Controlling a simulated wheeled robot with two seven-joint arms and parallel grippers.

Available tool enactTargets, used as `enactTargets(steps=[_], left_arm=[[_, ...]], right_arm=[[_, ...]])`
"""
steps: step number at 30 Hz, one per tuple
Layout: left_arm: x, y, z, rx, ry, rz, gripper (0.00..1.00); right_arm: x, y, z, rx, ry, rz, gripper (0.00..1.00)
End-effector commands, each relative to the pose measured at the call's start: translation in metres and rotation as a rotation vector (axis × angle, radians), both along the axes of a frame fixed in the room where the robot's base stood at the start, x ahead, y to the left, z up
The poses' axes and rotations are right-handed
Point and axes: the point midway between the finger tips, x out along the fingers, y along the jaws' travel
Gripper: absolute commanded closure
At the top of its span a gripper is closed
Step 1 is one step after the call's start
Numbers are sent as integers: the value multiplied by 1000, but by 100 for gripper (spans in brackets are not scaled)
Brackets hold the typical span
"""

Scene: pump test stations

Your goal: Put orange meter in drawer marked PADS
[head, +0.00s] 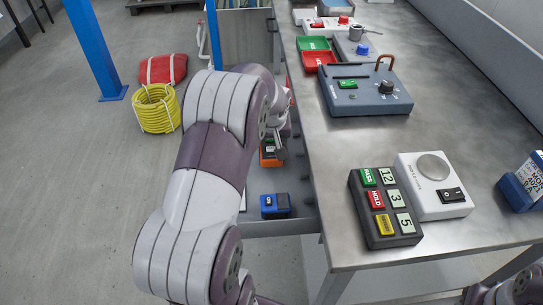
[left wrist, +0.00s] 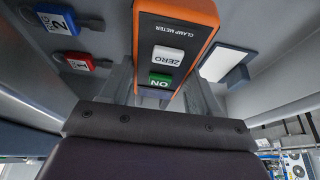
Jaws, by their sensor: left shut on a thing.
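The orange meter (left wrist: 208,12), with a dark face reading CLAMP METER, a white ZERO button and a green ON button, is between the fingers of my left gripper (head: 282,148). In the head view a small orange part of the meter (head: 268,153) shows beside the gripper; my arm hides the rest. The gripper is shut on it, over or inside an open grey drawer (head: 282,227) at the bench's left side. I cannot tell whether the meter touches the drawer floor. No PADS marking is readable. My right gripper is not in view.
The drawer also holds a blue item (head: 275,205); the left wrist view shows blue tag 2 (left wrist: 55,20) and red tag 1 (left wrist: 80,62). The bench (head: 335,150) bears a dark blue instrument (head: 365,92), a button box (head: 384,208) and a white scale (head: 434,186). A blue post (head: 95,50) stands left.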

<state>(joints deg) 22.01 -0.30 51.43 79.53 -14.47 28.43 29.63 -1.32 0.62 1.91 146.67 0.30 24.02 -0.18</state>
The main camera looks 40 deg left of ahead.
Motion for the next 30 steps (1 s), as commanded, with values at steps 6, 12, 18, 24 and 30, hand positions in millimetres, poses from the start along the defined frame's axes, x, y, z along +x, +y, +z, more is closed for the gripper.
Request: enactTargets(steps=[6,12,18,24,30], left_arm=[[0,0,-37,0,1,-1,84],[0,0,-37,0,0,0,84],[0,0,-38,-1,2,0,10],[-1,0,-36,-1,1,0,10],[-10,-9,0,1,-3,-2,10]], right_arm=[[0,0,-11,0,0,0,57],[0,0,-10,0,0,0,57],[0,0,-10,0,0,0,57],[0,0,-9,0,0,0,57],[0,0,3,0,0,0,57]])
